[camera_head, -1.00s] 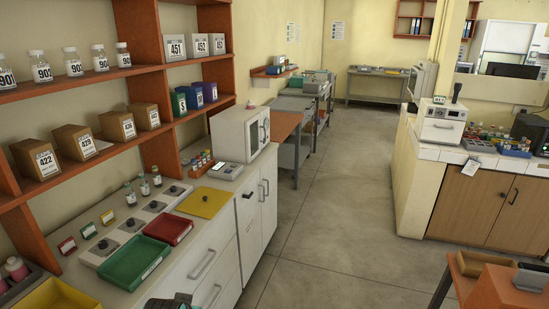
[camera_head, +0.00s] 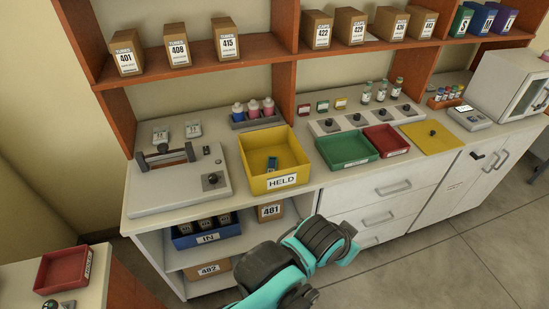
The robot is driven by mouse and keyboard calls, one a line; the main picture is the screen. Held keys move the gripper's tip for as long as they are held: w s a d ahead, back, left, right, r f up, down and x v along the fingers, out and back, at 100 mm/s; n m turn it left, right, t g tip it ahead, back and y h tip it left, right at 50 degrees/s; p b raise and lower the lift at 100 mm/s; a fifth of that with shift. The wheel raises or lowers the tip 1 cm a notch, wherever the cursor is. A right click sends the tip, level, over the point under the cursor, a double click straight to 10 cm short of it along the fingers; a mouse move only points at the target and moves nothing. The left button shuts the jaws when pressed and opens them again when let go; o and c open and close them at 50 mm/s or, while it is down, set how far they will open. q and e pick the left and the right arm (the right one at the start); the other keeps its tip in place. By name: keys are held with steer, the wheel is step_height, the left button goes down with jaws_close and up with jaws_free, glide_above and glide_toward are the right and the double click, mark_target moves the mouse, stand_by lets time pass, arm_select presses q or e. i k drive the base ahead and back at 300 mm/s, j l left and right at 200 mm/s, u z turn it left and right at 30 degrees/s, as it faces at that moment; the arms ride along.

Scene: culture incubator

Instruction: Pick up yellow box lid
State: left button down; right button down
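The yellow lid (camera_head: 437,134) is a flat square plate with a dark knob. It lies on the white counter at the right, beside the red tray. An open yellow box (camera_head: 252,180) labelled HELD stands on the counter near the middle, with a small blue-green item (camera_head: 272,164) inside. One of my teal and black arms reaches in from the bottom middle, in front of the counter and well left of the lid. No fingertips of either gripper show.
A green tray (camera_head: 346,165) and a red tray (camera_head: 386,153) lie between box and lid. A row of knobbed plates (camera_head: 367,119) and several vials stand behind. A white cabinet appliance (camera_head: 505,85) stands right of the lid. Floor in front is clear.

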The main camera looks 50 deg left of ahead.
mark_target(430, 136)
steer(key=u, duration=1.75)
steer(key=i+l+u, duration=0.1)
steer(key=l, duration=0.2)
steer(key=i+l, duration=0.15)
steer(key=l, duration=0.15)
steer(key=i+l+u, duration=0.15)
steer(key=l, duration=0.15)
